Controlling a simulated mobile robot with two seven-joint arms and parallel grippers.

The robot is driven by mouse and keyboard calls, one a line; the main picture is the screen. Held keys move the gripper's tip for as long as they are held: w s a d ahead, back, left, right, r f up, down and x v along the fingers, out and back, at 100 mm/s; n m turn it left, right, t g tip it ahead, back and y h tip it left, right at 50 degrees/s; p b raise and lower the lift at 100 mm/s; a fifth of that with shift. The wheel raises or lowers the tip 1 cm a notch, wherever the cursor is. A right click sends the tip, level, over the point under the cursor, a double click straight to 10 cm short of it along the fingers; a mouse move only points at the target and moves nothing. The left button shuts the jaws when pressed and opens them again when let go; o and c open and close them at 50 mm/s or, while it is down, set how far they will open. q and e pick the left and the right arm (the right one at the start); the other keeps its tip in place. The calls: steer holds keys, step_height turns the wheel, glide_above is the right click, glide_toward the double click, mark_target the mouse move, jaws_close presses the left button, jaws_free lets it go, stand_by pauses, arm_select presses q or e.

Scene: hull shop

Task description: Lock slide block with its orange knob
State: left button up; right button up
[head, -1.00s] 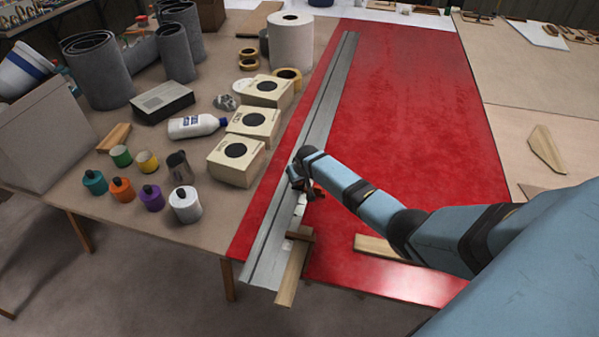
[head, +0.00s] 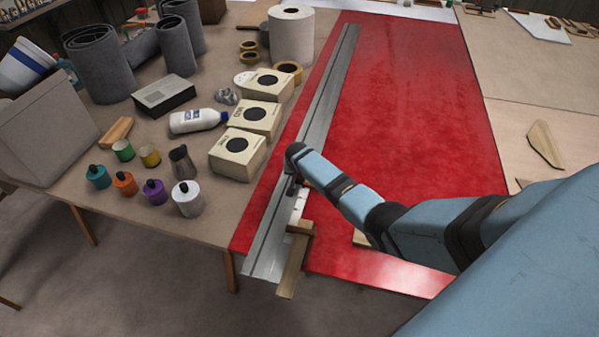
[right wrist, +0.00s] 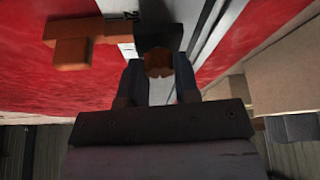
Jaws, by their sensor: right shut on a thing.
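The orange knob (right wrist: 158,62) sits between the two fingers of my right gripper (right wrist: 158,70) in the right wrist view, and the gripper is shut on it. A dark block (right wrist: 158,28), which looks like the slide block, lies just beyond the knob. In the head view my right gripper (head: 294,187) is low over the long metal rail (head: 320,110), near its front part. The arm hides the knob there and most of the block. My left gripper is not in view.
A wooden T-shaped piece (head: 292,262) lies beside the rail's near end and also shows in the right wrist view (right wrist: 80,42). The red sheet (head: 410,120) is mostly clear.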

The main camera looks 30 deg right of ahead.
steer(key=o, duration=0.9)
steer(key=shift+o, duration=0.2)
steer(key=p+v, duration=0.1)
steer(key=v, duration=1.2)
steer(key=shift+r, duration=0.4)
steer(key=shift+a, duration=0.1)
